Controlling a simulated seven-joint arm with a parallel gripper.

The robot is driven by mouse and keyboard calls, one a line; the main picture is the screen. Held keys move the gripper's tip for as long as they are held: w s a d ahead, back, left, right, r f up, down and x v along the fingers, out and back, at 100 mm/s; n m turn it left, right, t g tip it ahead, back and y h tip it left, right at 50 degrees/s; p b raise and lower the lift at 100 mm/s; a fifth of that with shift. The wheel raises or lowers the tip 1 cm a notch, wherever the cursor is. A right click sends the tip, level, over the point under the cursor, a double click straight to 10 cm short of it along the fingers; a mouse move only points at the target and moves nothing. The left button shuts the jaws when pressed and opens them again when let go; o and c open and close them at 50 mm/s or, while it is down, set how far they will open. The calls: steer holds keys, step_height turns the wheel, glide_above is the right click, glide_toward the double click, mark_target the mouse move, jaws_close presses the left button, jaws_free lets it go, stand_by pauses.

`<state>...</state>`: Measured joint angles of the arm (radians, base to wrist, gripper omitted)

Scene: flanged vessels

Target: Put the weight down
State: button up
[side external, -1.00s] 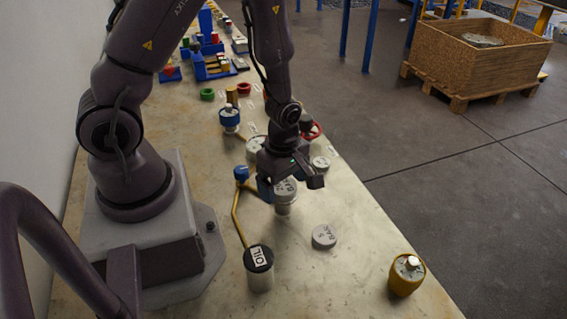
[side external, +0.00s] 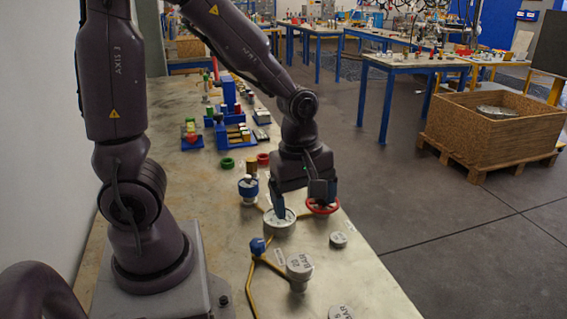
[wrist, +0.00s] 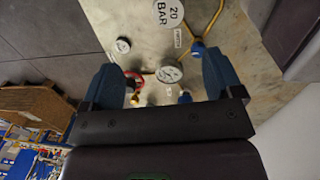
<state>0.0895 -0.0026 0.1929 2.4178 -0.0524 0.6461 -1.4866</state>
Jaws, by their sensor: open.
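A grey weight marked 20 BAR (side external: 299,266) sits on top of a post at the near end of the yellow pipe. It also shows at the top of the wrist view (wrist: 170,12). My gripper (side external: 305,205) is open and empty, with its blue fingers apart. It is beyond the weight, above the white-faced gauge and the red handwheel. In the wrist view, both fingers frame my gripper's empty gap (wrist: 157,58). Another grey weight marked BAR (side external: 343,312) lies on the bench, cut off by the bottom edge. A smaller grey disc (side external: 338,239) lies on the bench at the right.
A blue-knobbed fitting (side external: 258,246) joins the yellow pipe. Green (side external: 227,163) and red rings lie farther back. The bench's right edge is near.

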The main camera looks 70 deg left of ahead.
steer(key=s+d+r+m+t, duration=0.1)
steer(key=s+r+m+t, duration=0.1)
steer(key=r+m, duration=0.5)
steer(key=s+d+r+m+t, duration=0.1)
steer(key=s+r+m, duration=0.3)
steer(key=m, duration=0.7)
step_height(320, 180, up, 3)
steer(key=shift+s+f+m+t, duration=0.15)
steer(key=shift+m+t, duration=0.15)
steer(key=shift+t, duration=0.5)
